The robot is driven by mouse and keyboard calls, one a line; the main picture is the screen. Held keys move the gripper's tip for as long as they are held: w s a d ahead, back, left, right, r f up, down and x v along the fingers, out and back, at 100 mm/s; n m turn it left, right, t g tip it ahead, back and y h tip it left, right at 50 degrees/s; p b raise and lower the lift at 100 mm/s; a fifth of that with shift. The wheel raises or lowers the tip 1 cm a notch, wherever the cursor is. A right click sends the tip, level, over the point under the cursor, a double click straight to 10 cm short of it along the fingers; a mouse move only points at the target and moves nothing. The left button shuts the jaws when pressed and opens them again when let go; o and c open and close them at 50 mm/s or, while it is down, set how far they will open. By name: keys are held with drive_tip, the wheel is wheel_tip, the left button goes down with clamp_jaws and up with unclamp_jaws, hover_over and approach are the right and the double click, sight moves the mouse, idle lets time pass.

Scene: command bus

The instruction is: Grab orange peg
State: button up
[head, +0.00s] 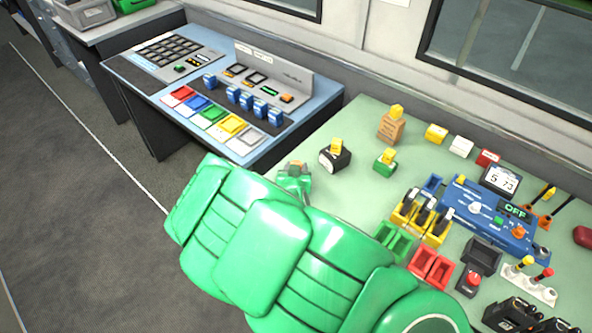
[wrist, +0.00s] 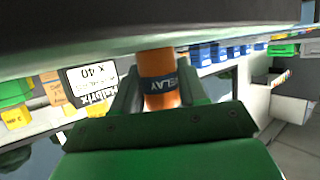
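The orange peg (wrist: 158,68) shows in the wrist view, with a dark blue band that carries white letters. It stands between the two green fingers of my gripper (wrist: 158,88), and both fingers lie against its sides with no clear gap. One end of the peg is hidden behind a dark blurred surface at the top of the wrist view. In the head view my gripper (head: 294,181) is over the left edge of the pale green bench (head: 345,190). The peg cannot be made out clearly there.
A blue console (head: 488,219) with switches stands on the bench at right. Yellow-topped blocks (head: 390,128) stand at the back. A control desk (head: 215,95) with coloured buttons is at left. Floor is clear at left.

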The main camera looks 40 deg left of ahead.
drive_tip(key=c, duration=0.4)
drive_tip(key=shift+r, duration=0.15)
